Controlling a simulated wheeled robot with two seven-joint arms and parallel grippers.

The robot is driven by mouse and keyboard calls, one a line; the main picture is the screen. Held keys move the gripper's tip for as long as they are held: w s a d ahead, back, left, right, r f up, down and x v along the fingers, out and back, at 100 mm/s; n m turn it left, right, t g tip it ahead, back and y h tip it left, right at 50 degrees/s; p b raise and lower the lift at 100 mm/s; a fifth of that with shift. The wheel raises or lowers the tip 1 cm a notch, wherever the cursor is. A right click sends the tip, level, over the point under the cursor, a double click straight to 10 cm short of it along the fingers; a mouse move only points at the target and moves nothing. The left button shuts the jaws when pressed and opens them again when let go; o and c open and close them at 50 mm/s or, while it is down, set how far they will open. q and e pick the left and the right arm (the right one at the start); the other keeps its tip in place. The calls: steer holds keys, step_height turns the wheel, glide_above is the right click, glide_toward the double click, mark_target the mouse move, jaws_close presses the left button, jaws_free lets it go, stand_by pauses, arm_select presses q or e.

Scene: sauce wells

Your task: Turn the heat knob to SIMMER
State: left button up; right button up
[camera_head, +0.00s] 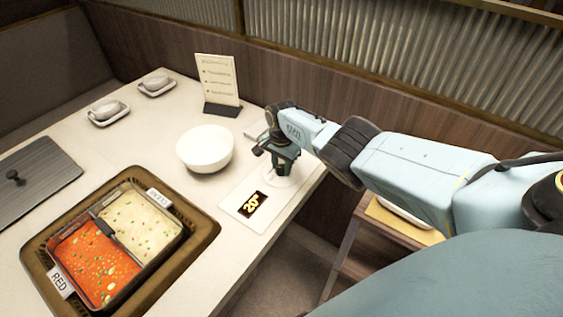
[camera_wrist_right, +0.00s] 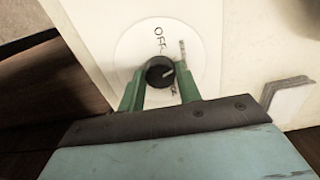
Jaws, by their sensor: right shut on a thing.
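The heat knob (camera_wrist_right: 160,72) is a small black dial with a light pointer line, on a round white plate (camera_wrist_right: 128,50) marked OFF. Its pointer aims up and to the right in the wrist view, away from OFF; other markings are too blurred or covered to read. My right gripper (camera_wrist_right: 160,92) has its green fingers shut on the knob, one on each side. In the head view the right gripper (camera_head: 284,160) hides the knob on the white control panel (camera_head: 232,208). A display (camera_head: 252,204) on the panel reads about 20. My left gripper is not in view.
A two-part pot (camera_head: 178,240) with red and pale broth sits in a brown frame (camera_head: 205,232) at the left. A white bowl (camera_head: 205,148), a menu stand (camera_head: 218,82) and small dishes (camera_head: 108,112) stand on the table. The table's right edge lies close to the panel.

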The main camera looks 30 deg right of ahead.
mark_target(282, 168)
steer(key=m, duration=0.3)
steer(key=shift+m, duration=0.4)
steer(key=m, duration=0.5)
steer(key=shift+d+p, duration=0.1)
steer(key=shift+p, duration=0.2)
steer(key=o, duration=1)
step_height(282, 168, up, 13)
steer(key=p, duration=1.2)
steer(key=shift+r+p, duration=0.2)
steer(key=shift+p, duration=0.1)
